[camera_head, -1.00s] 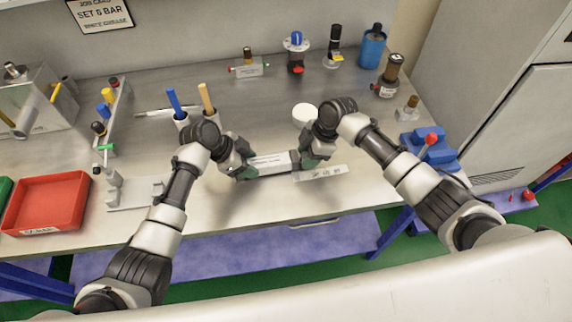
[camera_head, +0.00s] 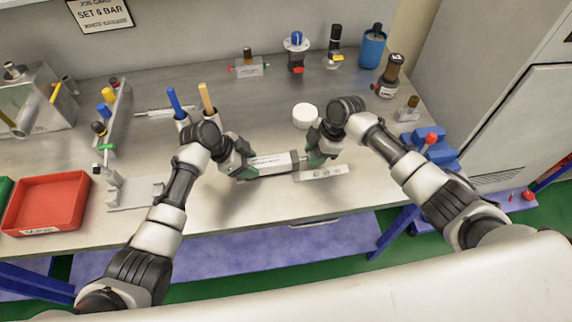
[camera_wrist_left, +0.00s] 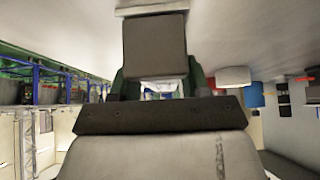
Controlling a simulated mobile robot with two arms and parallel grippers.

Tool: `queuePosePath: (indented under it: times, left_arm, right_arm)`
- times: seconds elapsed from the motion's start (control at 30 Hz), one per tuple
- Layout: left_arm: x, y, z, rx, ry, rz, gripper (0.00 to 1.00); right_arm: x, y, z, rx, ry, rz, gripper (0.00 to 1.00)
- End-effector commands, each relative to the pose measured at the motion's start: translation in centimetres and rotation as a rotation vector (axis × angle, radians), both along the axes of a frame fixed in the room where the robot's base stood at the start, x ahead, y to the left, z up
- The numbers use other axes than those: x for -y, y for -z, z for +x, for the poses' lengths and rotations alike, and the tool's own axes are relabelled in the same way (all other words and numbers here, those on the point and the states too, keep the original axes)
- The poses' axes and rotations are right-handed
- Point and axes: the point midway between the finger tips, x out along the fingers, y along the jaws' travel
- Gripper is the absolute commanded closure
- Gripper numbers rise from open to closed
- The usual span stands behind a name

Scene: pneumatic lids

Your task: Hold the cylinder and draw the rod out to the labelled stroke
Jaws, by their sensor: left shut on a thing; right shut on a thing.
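The cylinder (camera_head: 276,161), a pale body with a printed label, is held level above the front middle of the bench. My left gripper (camera_head: 246,169) is shut on its left end. My right gripper (camera_head: 311,158) is shut at its right end, on the rod, which is mostly hidden by the fingers; a short bit shows between cylinder and gripper. A pale label plate (camera_head: 321,173) with small marks lies just below and right of the cylinder. The left wrist view shows mostly my own dark gripper parts, and the cylinder is hardly visible there.
A round white lid (camera_head: 305,115) stands behind the right gripper. Two holders with a blue stick (camera_head: 174,101) and a tan stick (camera_head: 207,98) stand behind the left gripper. A red tray (camera_head: 47,203) is at far left, a blue vise-like block (camera_head: 430,147) at right.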

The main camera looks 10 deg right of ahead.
Motion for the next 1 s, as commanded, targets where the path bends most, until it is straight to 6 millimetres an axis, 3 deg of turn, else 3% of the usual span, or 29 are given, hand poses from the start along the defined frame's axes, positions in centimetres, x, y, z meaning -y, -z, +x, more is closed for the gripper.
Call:
queuePosePath:
  times: [1.0]
  left_arm:
    - [-0.3,0.5,-0.2,-0.009,-0.001,0.009,0.74]
  right_arm:
    - [3.4,0.0,0.2,0.001,0.007,-0.006,0.94]
